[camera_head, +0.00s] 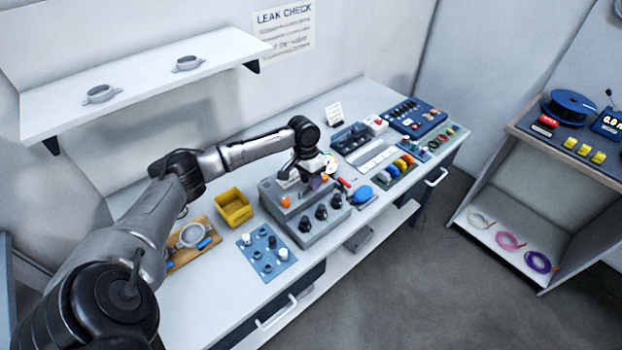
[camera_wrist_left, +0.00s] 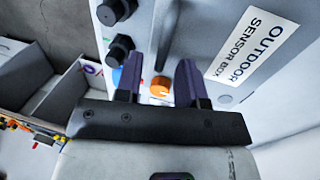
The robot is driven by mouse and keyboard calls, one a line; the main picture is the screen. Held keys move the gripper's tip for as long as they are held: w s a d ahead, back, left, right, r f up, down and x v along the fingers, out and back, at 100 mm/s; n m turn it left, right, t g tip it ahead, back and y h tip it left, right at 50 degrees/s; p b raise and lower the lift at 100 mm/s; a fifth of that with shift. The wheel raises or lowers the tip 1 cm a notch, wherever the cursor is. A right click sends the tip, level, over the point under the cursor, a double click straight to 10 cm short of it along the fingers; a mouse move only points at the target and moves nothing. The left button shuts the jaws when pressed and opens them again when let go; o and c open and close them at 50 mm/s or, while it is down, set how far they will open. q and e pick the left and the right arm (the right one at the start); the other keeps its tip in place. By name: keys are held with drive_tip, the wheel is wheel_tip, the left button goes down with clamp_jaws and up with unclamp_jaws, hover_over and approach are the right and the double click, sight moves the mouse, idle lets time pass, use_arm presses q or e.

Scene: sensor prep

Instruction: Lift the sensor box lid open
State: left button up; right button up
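The grey sensor box (camera_head: 308,232) stands on the workbench with black knobs along its front and orange parts on top. In the left wrist view its grey face (camera_wrist_left: 205,50) carries a white label (camera_wrist_left: 252,46) reading "OUTDOOR SENSOR BOX". My left gripper (camera_head: 316,182) is over the box's far right part. In the left wrist view its two dark fingers (camera_wrist_left: 162,82) are apart, with an orange knob (camera_wrist_left: 160,88) showing between them. I cannot tell whether they touch the box. The lid looks down; the arm partly hides the box's back. My right gripper is out of view.
A yellow bin (camera_head: 233,208) and a blue mat (camera_head: 266,253) with small fittings lie left of the box. A blue oval item (camera_head: 362,194) and several tool trays lie to its right. A wall shelf (camera_head: 140,75) hangs at the upper left.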

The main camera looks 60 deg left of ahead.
use_arm(q)
drive_tip(key=shift+c, duration=0.5)
clamp_jaws()
